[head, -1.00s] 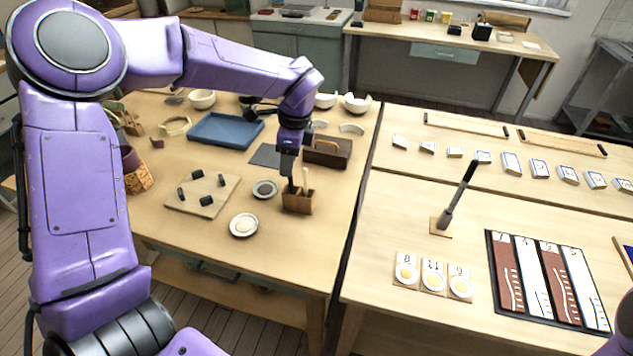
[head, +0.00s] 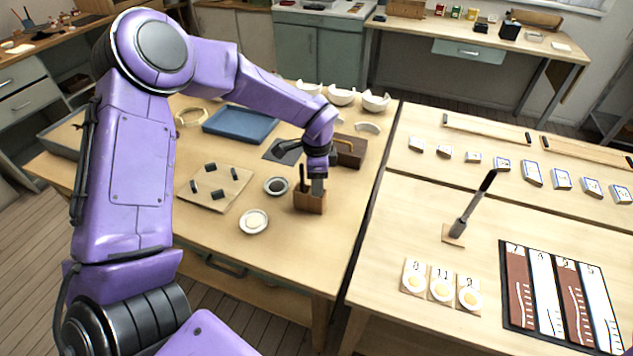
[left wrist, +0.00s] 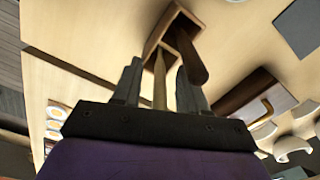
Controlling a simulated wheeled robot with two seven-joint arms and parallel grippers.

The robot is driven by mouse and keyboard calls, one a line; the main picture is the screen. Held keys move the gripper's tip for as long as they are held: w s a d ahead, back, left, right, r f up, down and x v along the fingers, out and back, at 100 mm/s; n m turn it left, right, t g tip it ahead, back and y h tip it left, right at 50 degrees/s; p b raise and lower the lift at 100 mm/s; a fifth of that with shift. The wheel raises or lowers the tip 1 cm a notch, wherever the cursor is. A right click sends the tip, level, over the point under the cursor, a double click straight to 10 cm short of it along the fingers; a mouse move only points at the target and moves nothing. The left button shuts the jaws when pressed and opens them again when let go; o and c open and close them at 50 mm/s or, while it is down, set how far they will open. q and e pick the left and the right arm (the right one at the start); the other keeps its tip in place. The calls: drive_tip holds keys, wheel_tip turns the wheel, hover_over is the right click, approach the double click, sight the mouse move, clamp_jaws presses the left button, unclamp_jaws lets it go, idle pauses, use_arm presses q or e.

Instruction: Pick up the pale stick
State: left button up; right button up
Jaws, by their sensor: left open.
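The pale stick (left wrist: 160,78) stands in a small wooden holder (head: 310,204), beside a thick dark brown stick (left wrist: 190,58). The holder's open box also shows in the left wrist view (left wrist: 152,42). My left gripper (head: 318,186) points down at the right part of the holder. In the left wrist view its fingers (left wrist: 158,70) are apart, with the pale stick between them. I cannot tell whether either finger touches it. In the head view the gripper hides the pale stick, and the dark stick (head: 302,177) shows to its left. My right gripper is out of view.
A brown box with a handle (head: 350,150) stands close behind the holder. A dark dish (head: 276,186), a pale dish (head: 254,221) and a mat with dark pieces (head: 222,186) lie to the left. A blue tray (head: 240,124) lies farther back.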

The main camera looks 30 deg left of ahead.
use_arm(q)
clamp_jaws()
drive_tip(key=shift+r, duration=0.1)
